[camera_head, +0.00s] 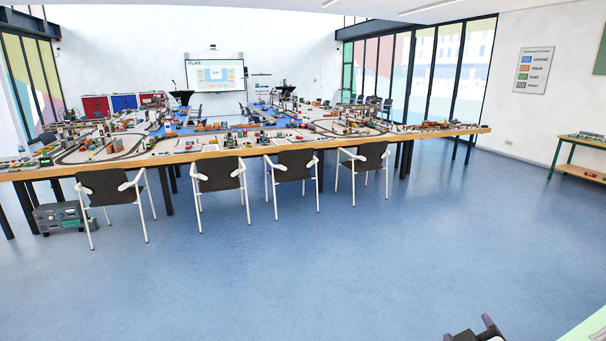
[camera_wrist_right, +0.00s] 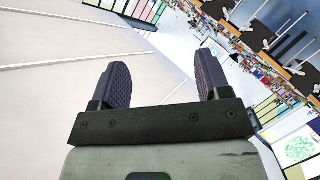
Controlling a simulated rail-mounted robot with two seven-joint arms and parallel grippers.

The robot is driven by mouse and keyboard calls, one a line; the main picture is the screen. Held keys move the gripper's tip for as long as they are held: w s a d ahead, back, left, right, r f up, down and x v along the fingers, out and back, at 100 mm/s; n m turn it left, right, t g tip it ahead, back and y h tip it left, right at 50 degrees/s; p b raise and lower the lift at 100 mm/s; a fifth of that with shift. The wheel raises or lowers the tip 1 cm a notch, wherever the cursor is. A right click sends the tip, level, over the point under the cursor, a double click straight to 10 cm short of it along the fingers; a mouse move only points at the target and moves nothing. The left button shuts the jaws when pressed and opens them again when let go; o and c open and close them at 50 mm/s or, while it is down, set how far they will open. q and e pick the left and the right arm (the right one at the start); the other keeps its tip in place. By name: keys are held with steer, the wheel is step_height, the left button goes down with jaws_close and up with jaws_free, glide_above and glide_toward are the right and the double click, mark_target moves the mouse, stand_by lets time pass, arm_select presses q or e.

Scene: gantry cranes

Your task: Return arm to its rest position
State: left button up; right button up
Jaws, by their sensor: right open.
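My right gripper (camera_head: 474,330) shows at the bottom edge of the head view, right of centre, above the blue floor. Only its fingers and a bit of its body are in frame. In the right wrist view, its two dark ridged fingers (camera_wrist_right: 163,85) stand apart with nothing between them. Beyond them are the pale ceiling and, at the upper right, the tilted room. The gripper is open and touches nothing that I can see. My left gripper is in neither view.
A long wooden table (camera_head: 240,151) with model tracks and cranes crosses the room ahead. Several dark chairs (camera_head: 215,174) stand along its near side. A pale green surface (camera_head: 590,330) shows at the lower right corner, near my right gripper. The blue floor (camera_head: 300,270) between is clear.

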arm_select(q)
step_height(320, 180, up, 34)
steer(key=p, duration=3.1)
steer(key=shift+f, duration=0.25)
arm_select(e)
steer(key=s+a+r+m+g+y, duration=0.1)
steer(key=s+a+g+y, duration=0.2)
steer(key=s, duration=1.2)
steer(key=s+a+r+m+g+y, duration=0.1)
steer(key=s+a+g+y, duration=0.2)
steer(key=s+a+g, duration=0.4)
steer(key=s+a, duration=0.2)
steer(key=s, duration=0.6)
steer(key=shift+s+r+y, duration=0.15)
steer(key=shift+s+y, duration=0.15)
steer(key=shift+s, duration=0.1)
